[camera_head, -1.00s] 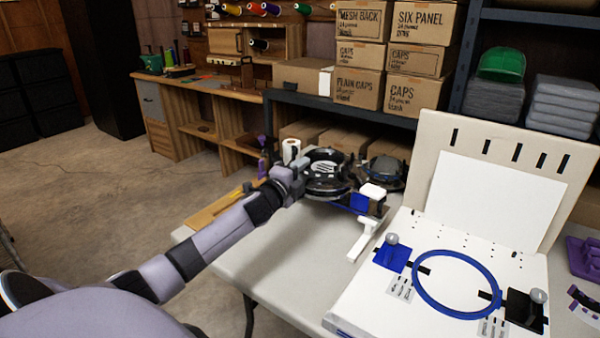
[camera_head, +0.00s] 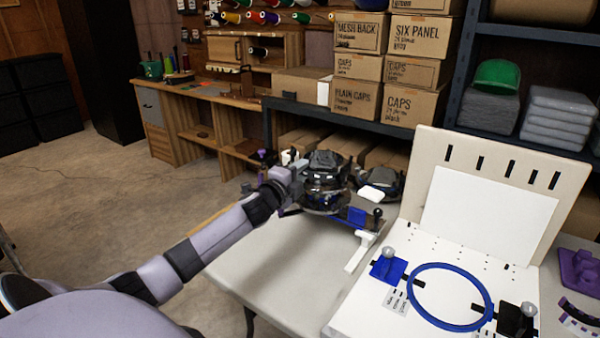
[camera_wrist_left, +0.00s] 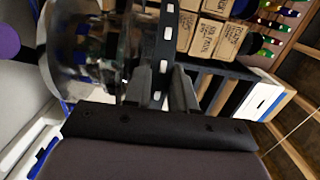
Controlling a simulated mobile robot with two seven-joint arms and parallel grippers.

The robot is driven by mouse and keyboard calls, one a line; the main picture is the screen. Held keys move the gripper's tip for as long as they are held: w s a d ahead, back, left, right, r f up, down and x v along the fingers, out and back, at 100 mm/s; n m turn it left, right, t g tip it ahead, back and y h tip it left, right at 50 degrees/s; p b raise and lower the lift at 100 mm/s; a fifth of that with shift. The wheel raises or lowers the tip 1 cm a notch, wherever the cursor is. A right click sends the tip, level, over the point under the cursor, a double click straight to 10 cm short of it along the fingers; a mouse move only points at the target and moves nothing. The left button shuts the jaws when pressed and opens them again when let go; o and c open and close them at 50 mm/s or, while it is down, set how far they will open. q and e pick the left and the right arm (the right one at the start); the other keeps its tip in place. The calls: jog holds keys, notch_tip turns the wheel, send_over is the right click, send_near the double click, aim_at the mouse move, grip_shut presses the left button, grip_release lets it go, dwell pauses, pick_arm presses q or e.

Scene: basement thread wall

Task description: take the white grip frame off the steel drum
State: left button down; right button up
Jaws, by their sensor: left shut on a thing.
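The white grip frame (camera_wrist_left: 165,60) is a dark curved band with white rectangular pads. It passes between the fingers of my left gripper (camera_wrist_left: 163,90) in the left wrist view, and the gripper is shut on it. In the head view, the frame (camera_head: 323,180) is a small dark ring shape beside my left gripper (camera_head: 297,176). The shiny steel drum (camera_wrist_left: 95,50) is close to the left of the fingers in the wrist view. In the head view it is mostly hidden among dark parts. I cannot tell whether frame and drum still touch. My right gripper is not in view.
A second dark rounded item (camera_head: 391,182) stands to the right, near a white block (camera_head: 371,193) and a blue part (camera_head: 357,216). A white T-shaped piece (camera_head: 362,250) and a blue hoop (camera_head: 448,295) lie nearer. Cap boxes (camera_head: 413,104) stand behind. The table's (camera_head: 275,265) near left is clear.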

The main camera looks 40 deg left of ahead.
pick_arm(q)
jog(key=shift+r+p, duration=0.35)
jog(key=shift+r, duration=0.45)
notch_tip(320, 180, up, 4)
jog(key=p, duration=0.4)
jog(key=shift+r, duration=0.1)
